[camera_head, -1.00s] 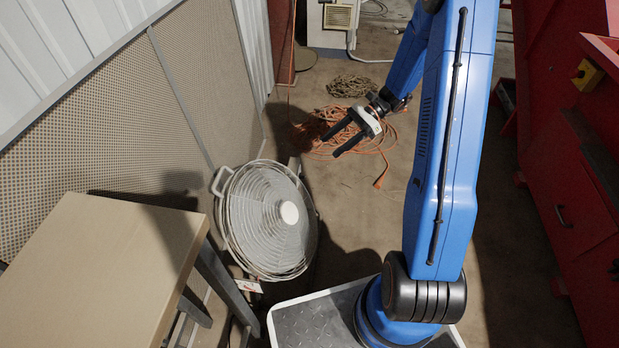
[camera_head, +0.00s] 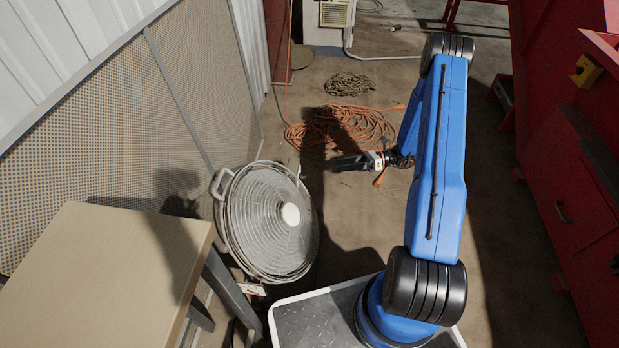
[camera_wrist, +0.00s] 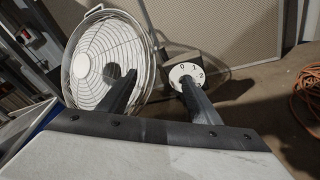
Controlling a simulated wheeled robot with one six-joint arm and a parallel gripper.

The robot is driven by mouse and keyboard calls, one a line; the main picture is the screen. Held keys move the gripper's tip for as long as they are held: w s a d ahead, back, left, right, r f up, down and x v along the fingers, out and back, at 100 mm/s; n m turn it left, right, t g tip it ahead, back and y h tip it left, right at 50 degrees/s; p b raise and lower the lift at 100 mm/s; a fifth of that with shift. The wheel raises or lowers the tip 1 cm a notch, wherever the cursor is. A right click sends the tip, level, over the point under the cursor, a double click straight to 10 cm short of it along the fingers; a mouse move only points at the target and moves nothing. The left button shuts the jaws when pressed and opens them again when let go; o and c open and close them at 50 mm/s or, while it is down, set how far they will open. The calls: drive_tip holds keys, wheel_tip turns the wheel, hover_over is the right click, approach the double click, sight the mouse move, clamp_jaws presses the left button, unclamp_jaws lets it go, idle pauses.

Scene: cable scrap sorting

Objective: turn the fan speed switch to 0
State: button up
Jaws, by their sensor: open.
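The white round fan (camera_head: 268,222) with a wire grille stands on the floor at the centre left in the head view. It also shows in the wrist view (camera_wrist: 105,60), at the upper left. The fan speed switch (camera_wrist: 184,70) is a white round dial with dark numerals on a grey box beside the fan. Numerals including 0 and 1 show at its top; the lower part is hidden behind one finger, and I cannot tell its setting. My gripper (camera_head: 340,163) is open and empty, right of the fan in the head view. In the wrist view its fingers (camera_wrist: 158,80) point toward the fan and dial.
A beige table (camera_head: 95,265) stands at the lower left, close to the fan. A perforated panel (camera_head: 95,135) runs behind the fan. An orange cable coil (camera_head: 350,122) and a chain pile (camera_head: 349,84) lie on the floor. Red cabinets (camera_head: 570,190) line the right.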

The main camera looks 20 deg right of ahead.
sight(303, 177)
drive_tip(key=d+f+m+t, duration=0.3)
drive_tip(key=f+m+t, duration=0.15)
drive_tip(key=f, duration=0.75)
drive_tip(key=x, duration=1.7)
drive_tip(key=shift+s+a+r+m, duration=0.2)
drive_tip(key=shift+m, duration=0.25)
drive_tip(key=shift+c, duration=0.2)
drive_tip(key=c, duration=1)
